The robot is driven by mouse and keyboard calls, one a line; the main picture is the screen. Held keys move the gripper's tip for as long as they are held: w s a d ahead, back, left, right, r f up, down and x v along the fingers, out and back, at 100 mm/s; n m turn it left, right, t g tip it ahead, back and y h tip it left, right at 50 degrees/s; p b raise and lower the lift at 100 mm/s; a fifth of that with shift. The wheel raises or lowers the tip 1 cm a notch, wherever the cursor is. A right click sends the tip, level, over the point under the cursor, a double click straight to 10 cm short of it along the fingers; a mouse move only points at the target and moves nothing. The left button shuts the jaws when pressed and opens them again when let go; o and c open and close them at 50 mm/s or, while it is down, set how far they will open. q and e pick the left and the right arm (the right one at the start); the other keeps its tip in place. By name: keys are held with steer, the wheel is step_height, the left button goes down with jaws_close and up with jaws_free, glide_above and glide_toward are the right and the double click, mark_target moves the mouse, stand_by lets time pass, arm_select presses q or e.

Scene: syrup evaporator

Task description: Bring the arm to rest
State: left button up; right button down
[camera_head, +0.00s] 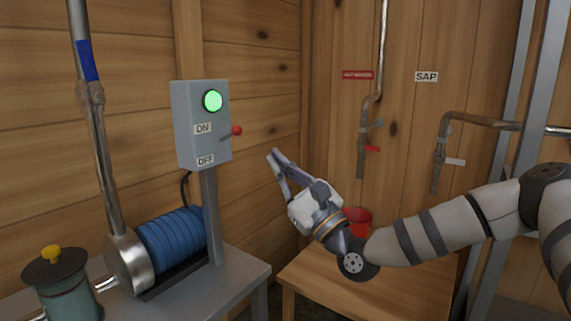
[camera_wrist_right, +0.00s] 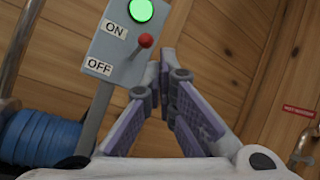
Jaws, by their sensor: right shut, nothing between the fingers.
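My right gripper (camera_head: 275,156) reaches in from the right in the head view. Its fingers are closed to a point and hold nothing. It is to the right of a grey switch box (camera_head: 187,139) and apart from it. The box has a lit green lamp (camera_head: 212,100), ON and OFF labels, and a lever with a red knob (camera_head: 237,130). The lever sits between the two labels, nearer ON. In the right wrist view the closed fingers (camera_wrist_right: 160,62) show just right of the red knob (camera_wrist_right: 146,40). My left gripper is not in view.
A blue-bodied motor pump (camera_head: 172,240) and a green canister (camera_head: 66,286) stand on the grey table (camera_head: 225,291) at left. A red bucket (camera_head: 357,217) stands behind my right wrist on a wooden table (camera_head: 410,286). Pipes with valves run along the back wall, by a SAP sign (camera_head: 427,76).

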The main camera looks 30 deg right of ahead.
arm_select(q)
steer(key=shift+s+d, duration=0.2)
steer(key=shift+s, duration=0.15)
arm_select(e)
steer(key=shift+s, duration=0.25)
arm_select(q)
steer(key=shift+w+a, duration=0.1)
arm_select(e)
steer(key=shift+w, duration=0.1)
